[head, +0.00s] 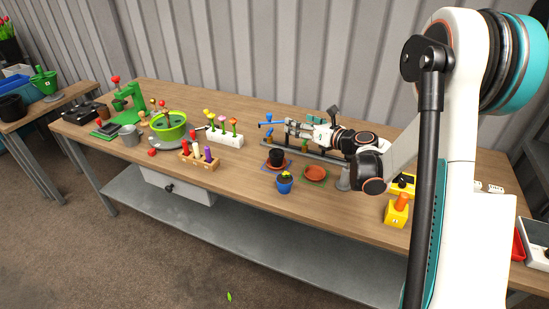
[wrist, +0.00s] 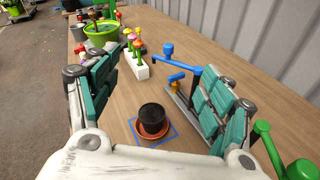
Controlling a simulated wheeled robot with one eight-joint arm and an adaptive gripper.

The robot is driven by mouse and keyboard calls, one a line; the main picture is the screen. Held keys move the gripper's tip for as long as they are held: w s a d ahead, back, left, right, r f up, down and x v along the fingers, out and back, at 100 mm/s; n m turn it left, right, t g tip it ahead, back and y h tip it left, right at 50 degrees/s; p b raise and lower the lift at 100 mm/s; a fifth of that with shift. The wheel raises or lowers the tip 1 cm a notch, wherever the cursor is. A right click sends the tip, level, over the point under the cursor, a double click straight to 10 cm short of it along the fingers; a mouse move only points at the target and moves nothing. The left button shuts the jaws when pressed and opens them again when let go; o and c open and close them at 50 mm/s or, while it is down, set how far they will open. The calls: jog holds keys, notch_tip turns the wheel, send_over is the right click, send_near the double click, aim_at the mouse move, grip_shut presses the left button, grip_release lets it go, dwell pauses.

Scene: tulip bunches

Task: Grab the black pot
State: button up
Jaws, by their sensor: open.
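The black pot (head: 277,156) stands upright on a terracotta saucer (head: 268,164) on the wooden table. In the wrist view the black pot (wrist: 152,115) sits in the saucer (wrist: 152,131), which lies inside a blue square outline (wrist: 172,138). My gripper (head: 290,128) is above the table, a little behind and to the right of the pot in the head view. In the wrist view my gripper (wrist: 155,95) has its two teal-padded fingers wide apart, with the pot low between them. The gripper is empty.
A blue tap-like fixture (wrist: 183,62) is near the right finger. A white holder with flowers (head: 225,138) stands left. Table in front of it is partly clear.

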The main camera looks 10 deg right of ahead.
aim_at(279, 154)
notch_tip(279, 154, down, 12)
jog(key=s+n+g, duration=0.2)
jog(key=n+g, duration=0.1)
jog(key=n, duration=0.1)
jog(key=x, duration=0.2)
jog(key=b+x, duration=0.1)
jog(key=x, duration=0.1)
jog(key=f+b+x, duration=0.1)
jog(key=x, duration=0.2)
jog(key=shift+d, duration=0.25)
jog(key=shift+b+x, duration=1.15)
jog(key=shift+x, duration=2.05)
jog(key=shift+s+r, duration=0.1)
jog(key=shift+r, duration=0.05)
jog(key=c, duration=1.3)
jog(key=shift+c, duration=0.2)
